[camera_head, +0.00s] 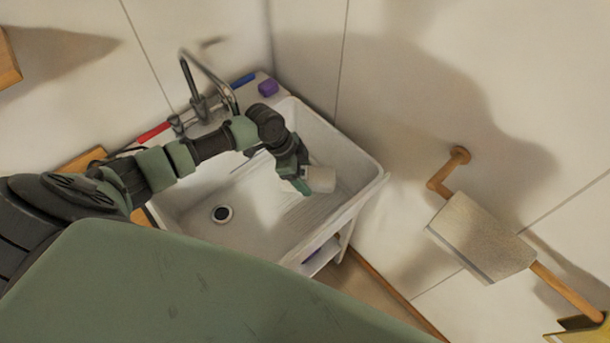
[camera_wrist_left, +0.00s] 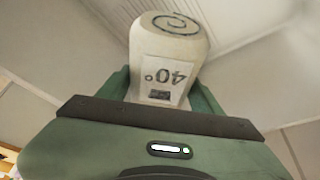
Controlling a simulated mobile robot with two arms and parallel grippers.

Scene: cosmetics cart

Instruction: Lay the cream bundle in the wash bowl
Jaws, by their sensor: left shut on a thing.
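The cream bundle (camera_head: 320,179) is a pale rolled shape held at the tip of my left gripper (camera_head: 303,180). In the left wrist view the bundle (camera_wrist_left: 168,50) shows a spiral on its end and a label reading 40°. My left gripper, also in the left wrist view (camera_wrist_left: 155,95), is shut on it. The wash bowl (camera_head: 190,205) is a white sink with a dark round drain at its lower left. The bundle appears over the right part of the bowl; its height above the floor of the bowl is hard to tell. My right gripper is not in view.
A metal faucet (camera_head: 190,80) stands at the bowl's back left edge. A purple block (camera_head: 268,88), a blue item (camera_head: 243,79) and a red item (camera_head: 153,133) lie along that edge. A towel (camera_head: 480,240) hangs on a wooden wall rail at the right.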

